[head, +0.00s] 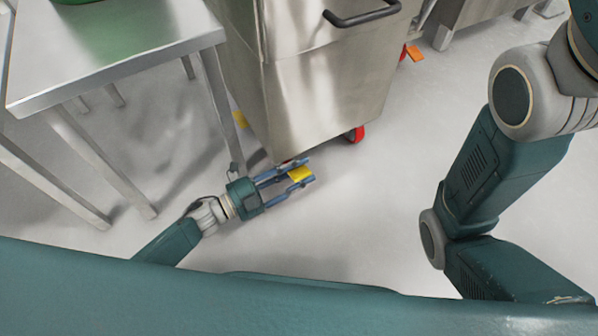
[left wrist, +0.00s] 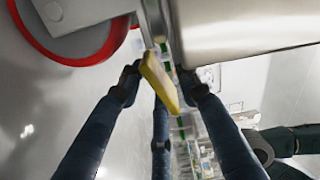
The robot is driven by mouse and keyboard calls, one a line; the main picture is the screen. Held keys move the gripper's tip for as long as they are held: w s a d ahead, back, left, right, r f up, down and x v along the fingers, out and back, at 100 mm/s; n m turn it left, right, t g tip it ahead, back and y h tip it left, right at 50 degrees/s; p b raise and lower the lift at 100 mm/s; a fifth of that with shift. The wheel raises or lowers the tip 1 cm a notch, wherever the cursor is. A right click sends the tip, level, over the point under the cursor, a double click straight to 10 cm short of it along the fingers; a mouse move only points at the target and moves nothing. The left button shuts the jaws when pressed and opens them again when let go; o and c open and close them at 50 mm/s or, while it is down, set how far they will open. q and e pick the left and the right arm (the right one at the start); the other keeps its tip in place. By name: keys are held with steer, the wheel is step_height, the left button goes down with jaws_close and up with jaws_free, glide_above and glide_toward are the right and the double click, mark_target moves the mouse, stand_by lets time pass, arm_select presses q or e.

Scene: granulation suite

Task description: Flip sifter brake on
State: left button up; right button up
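The sifter (head: 325,95) is a stainless steel cabinet on red-rimmed casters in the head view. A yellow brake pedal (head: 301,174) sticks out low at its near corner. My left gripper (head: 301,171) is open around this pedal, with its blue fingers on either side. In the left wrist view the pedal (left wrist: 160,78) lies tilted between the spread fingertips, beside a red-rimmed caster wheel (left wrist: 68,38). Whether a finger touches the pedal I cannot tell. My right arm shows at the right of the head view, but its gripper is out of view.
A steel table (head: 110,60) stands left of the sifter, its legs close to my left arm. A second yellow pedal (head: 240,118) and an orange pedal (head: 415,53) show at other casters. A black handle (head: 362,15) is on the sifter. The floor (head: 385,190) to the right is clear.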

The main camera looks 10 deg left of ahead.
arm_select(q)
jaws_close()
steer(key=shift+f, duration=0.1)
steer(key=m, duration=0.1)
steer(key=f+m+b, duration=0.1)
steer(key=m, duration=0.1)
steer(key=shift+w+a+f+m+b, duration=0.15)
steer(key=shift+m+b, duration=0.1)
steer(key=shift+m, duration=0.4)
steer(key=shift+s+d+f+m+b, duration=0.15)
steer(key=shift+m+b, duration=0.15)
steer(key=shift+m, duration=0.3)
steer(key=shift+w+a+f+m+b, duration=0.15)
steer(key=shift+m+b, duration=0.1)
steer(key=shift+m, duration=0.4)
jaws_free()
